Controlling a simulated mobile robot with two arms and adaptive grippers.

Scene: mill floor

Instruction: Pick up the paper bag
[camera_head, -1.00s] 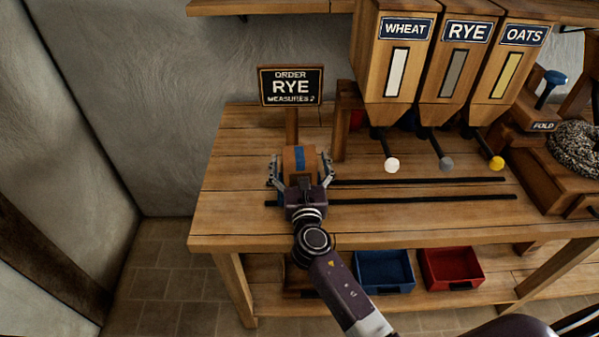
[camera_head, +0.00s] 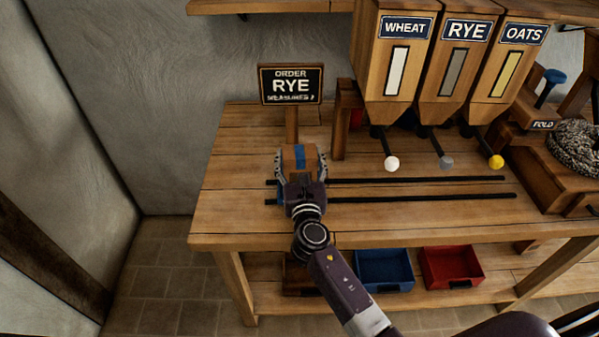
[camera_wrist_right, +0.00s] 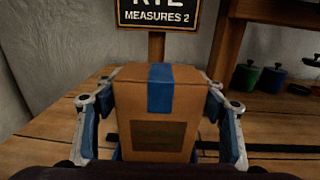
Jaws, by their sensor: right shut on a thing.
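The paper bag (camera_head: 299,157) is brown and box-shaped, with a blue stripe over its top and a dark patch on its front. It stands upright at the left end of the workbench (camera_head: 240,190), in front of the order sign. My right gripper (camera_head: 301,168) is shut on it, one finger on each side. In the right wrist view the bag (camera_wrist_right: 155,110) fills the middle, between the fingers of the right gripper (camera_wrist_right: 160,115). I cannot tell whether its base touches the bench. My left gripper is not in view.
The order sign (camera_head: 291,85) reads RYE and stands behind the bag. Wheat (camera_head: 396,60), rye (camera_head: 456,65) and oats (camera_head: 511,65) hoppers hang to the right. Two dark rails (camera_head: 430,198) cross the bench. Blue (camera_head: 384,270) and red (camera_head: 451,267) bins sit below.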

